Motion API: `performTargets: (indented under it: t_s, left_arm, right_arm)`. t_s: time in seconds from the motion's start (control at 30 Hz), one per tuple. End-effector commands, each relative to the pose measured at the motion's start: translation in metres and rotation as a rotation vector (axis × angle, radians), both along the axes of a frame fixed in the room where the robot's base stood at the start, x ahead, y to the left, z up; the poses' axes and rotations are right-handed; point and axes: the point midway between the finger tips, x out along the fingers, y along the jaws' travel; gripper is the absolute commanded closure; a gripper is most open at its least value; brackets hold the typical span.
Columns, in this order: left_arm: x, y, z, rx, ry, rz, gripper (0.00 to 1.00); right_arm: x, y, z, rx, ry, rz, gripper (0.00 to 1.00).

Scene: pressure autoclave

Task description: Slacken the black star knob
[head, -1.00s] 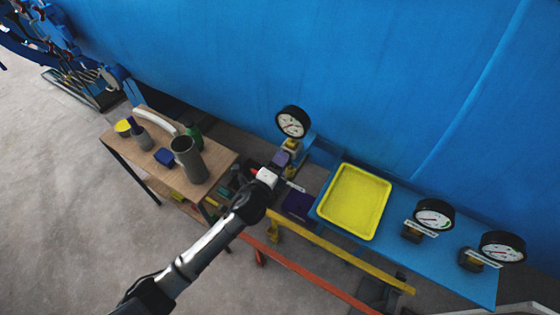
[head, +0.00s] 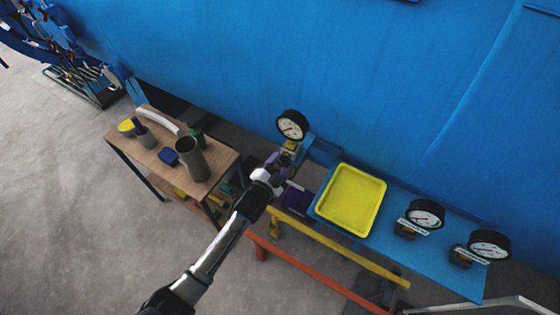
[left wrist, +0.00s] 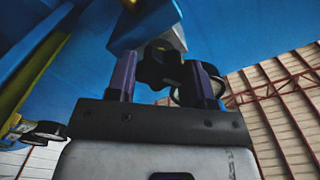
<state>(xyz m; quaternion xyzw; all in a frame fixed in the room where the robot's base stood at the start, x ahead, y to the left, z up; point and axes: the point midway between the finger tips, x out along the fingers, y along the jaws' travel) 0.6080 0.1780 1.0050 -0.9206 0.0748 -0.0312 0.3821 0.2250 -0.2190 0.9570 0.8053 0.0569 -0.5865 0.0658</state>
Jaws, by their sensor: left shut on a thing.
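The black star knob (left wrist: 160,68) shows in the left wrist view, below a blue bracket (left wrist: 140,22). It sits between the two purple fingers of my left gripper (left wrist: 165,80), which is shut on it. In the head view my left gripper (head: 281,161) is just below a round dial gauge (head: 291,125) on a brass fitting (head: 290,146). The knob is hidden behind the gripper there, and its turn cannot be read. My right gripper is not in view.
A yellow tray (head: 350,200) lies on the blue shelf (head: 400,262), with two more gauges (head: 425,213) (head: 489,245) to its right. A wooden table (head: 128,150) with cups stands left. A yellow rail (head: 340,252) and an orange rail (head: 310,277) run below. The large blue vessel wall (head: 330,60) is behind.

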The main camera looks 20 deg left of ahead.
Motion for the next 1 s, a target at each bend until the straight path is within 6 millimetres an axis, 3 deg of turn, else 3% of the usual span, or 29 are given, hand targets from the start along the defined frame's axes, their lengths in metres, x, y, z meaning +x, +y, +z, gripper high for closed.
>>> performTargets:
  t_s: [0.5, 1.0]
  left_arm:
    - [0.0, 0.0, 0.0, -0.407, 0.069, 0.001, 0.76]
    - [0.0, 0.0, -0.001, -0.554, 0.093, 0.001, 0.76]
  right_arm:
    - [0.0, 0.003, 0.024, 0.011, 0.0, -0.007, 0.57]
    - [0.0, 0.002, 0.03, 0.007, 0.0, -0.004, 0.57]
